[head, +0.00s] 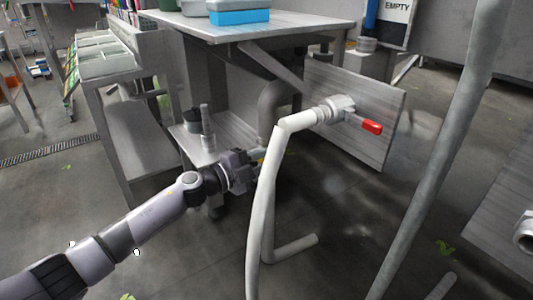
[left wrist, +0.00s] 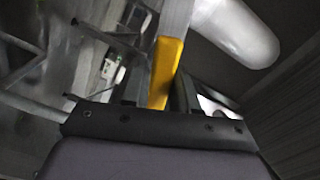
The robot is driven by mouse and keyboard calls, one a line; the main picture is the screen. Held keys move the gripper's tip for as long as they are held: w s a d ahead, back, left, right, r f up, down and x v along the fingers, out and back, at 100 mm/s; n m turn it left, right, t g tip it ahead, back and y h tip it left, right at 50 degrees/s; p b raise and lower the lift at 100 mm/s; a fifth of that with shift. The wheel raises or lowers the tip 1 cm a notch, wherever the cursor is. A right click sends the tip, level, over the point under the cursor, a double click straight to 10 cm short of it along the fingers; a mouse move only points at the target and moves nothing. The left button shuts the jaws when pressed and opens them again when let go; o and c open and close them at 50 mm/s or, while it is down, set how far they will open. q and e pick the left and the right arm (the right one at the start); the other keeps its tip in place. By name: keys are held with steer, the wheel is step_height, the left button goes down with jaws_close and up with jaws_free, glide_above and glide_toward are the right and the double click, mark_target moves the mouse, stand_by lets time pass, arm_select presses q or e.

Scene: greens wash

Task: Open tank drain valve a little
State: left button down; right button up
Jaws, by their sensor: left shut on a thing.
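My left gripper (head: 256,168) reaches in from the left, below the metal table, beside a white upright pipe (head: 265,205). It is shut on a yellow handle (left wrist: 165,72), which stands between the fingers in the left wrist view. A grey elbow pipe (head: 273,103) comes down just above the gripper; the valve body there is mostly hidden. Another valve with a red handle (head: 371,127) sits farther right on the white pipe, apart from the gripper. My right gripper is not in view.
A metal table (head: 270,27) with a blue tub (head: 240,17) stands above. A slanted grey post (head: 435,140) crosses the right side. A low shelf (head: 225,135) with a dark jar lies left of the pipe. The floor in front is mostly clear.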

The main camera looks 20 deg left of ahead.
mark_target(263, 160)
arm_select(q)
steer(key=shift+a+r, duration=0.1)
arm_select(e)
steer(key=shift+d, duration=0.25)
arm_select(q)
steer(key=c, duration=1)
jaws_free()
steer(key=shift+o, duration=0.2)
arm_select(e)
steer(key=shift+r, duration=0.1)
arm_select(q)
steer(key=shift+s+a, duration=0.25)
steer(key=p+v, duration=0.1)
steer(key=v, duration=0.3)
steer(key=shift+s+a, duration=0.25)
steer(key=shift+v, duration=0.85)
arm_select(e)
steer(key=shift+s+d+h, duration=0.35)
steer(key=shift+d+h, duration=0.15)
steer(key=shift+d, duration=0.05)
